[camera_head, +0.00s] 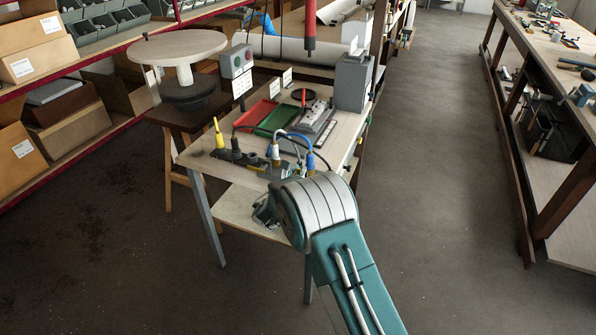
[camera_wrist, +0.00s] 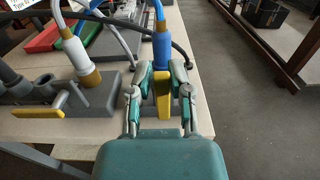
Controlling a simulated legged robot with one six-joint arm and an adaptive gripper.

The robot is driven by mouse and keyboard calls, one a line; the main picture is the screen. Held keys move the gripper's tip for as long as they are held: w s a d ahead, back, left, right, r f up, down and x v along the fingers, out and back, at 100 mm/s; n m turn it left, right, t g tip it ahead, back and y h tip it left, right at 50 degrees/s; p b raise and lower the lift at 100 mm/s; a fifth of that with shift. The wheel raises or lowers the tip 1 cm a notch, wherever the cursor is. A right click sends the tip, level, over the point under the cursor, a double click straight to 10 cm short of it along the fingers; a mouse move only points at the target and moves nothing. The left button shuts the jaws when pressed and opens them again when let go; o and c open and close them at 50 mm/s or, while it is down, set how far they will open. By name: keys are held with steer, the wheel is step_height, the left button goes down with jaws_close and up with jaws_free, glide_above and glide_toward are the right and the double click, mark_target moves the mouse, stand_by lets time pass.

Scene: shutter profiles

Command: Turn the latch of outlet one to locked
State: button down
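A yellow latch (camera_wrist: 162,92) sits below a blue plug (camera_wrist: 161,48) and points toward my wrist camera. My gripper (camera_wrist: 163,76) has its two fingers apart, one on each side of this latch; contact is not clear. A second yellow latch (camera_wrist: 42,113) lies sideways on a grey outlet block (camera_wrist: 100,97) at left, beside a white and yellow plug (camera_wrist: 88,68). No outlet number is readable, so I cannot tell which is outlet one. In the head view the blue plug (camera_head: 310,160) stands just beyond my arm, which hides my fingertips.
The workbench (camera_head: 195,152) also carries a red tray (camera_head: 255,112), a green tray (camera_head: 279,117), a grey box (camera_head: 353,82) and a yellow-topped cone (camera_head: 219,135). Cables arch over the outlets. A round-topped stand (camera_head: 178,46) is behind left. Floor at right is clear.

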steer(key=shift+a+n, duration=0.1)
steer(key=shift+n, duration=0.2)
steer(key=a+f+n, duration=0.1)
steer(key=n, duration=0.3)
steer(key=w+a+f+n, duration=0.1)
steer(key=n, duration=0.4)
steer(key=a+f+n, duration=0.1)
steer(key=a+n, duration=0.1)
steer(key=n, duration=0.3)
steer(key=shift+w+a+f, duration=0.1)
steer(key=shift+w, duration=0.15)
steer(key=shift+a+f+n, duration=0.1)
steer(key=shift+f+n, duration=0.3)
steer(key=shift+n, duration=0.45)
steer(key=shift+f+n, duration=0.35)
steer(key=shift+n, duration=0.5)
steer(key=shift+f, duration=0.1)
steer(key=c, duration=0.6)
jaws_free()
steer(key=shift+f, duration=0.1)
steer(key=shift+c, duration=0.2)
steer(key=shift+a, duration=0.1)
